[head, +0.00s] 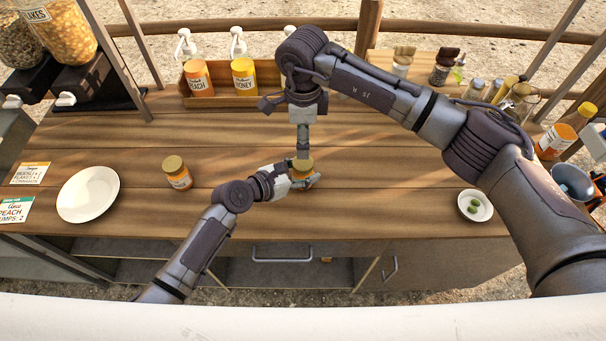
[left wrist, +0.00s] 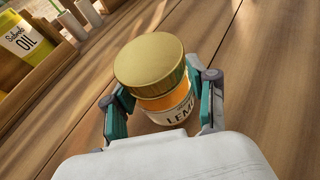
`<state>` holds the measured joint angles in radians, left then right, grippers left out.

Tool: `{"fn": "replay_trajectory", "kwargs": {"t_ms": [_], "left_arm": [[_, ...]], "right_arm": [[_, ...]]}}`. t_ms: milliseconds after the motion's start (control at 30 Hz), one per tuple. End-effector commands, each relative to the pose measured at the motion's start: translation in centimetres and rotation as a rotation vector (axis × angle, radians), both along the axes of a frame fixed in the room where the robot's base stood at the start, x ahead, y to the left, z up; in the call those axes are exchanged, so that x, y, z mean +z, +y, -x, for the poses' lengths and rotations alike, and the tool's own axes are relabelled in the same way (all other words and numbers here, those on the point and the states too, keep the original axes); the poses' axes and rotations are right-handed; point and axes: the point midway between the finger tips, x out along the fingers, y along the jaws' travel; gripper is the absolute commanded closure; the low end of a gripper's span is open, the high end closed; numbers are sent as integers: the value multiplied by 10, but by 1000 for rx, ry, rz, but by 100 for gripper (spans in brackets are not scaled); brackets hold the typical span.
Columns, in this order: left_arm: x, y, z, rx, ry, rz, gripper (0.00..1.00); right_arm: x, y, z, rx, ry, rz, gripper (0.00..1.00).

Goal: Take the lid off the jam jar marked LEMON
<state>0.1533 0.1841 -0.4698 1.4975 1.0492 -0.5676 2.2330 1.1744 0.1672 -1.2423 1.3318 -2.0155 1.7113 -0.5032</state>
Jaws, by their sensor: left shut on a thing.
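A jam jar (head: 303,183) with a gold lid (left wrist: 150,63) stands on the wooden counter. In the left wrist view its label (left wrist: 180,115) shows "LEM", the rest cut off by my gripper. The lid sits on top of the jar. My left gripper (head: 302,184) is shut around the jar's body, with its teal pads on both sides (left wrist: 163,112). My right gripper (head: 303,150) points down from above, close over the lid in the head view. Its fingers show edge-on, so their opening is unclear; it is not in the left wrist view.
Another gold-lidded jar (head: 178,172) stands left, its label too small to read. A white plate (head: 88,194) and cards lie farther left. A wooden tray (head: 222,101) with peach and honey bottles is at the back. A small dish (head: 484,200) with green items is right.

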Motion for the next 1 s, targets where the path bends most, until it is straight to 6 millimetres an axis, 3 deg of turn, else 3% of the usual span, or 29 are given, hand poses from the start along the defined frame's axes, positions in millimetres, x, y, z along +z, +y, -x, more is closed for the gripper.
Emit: {"fn": "replay_trajectory", "kwargs": {"t_ms": [167,367,1000], "left_arm": [[0,0,0,0,1,-1,100],[0,0,0,0,1,-1,100],[0,0,0,0,1,-1,100]], "right_arm": [[0,0,0,-23,0,0,27],[0,0,0,-286,0,-1,27],[0,0,0,-1901,0,2,27]]}}
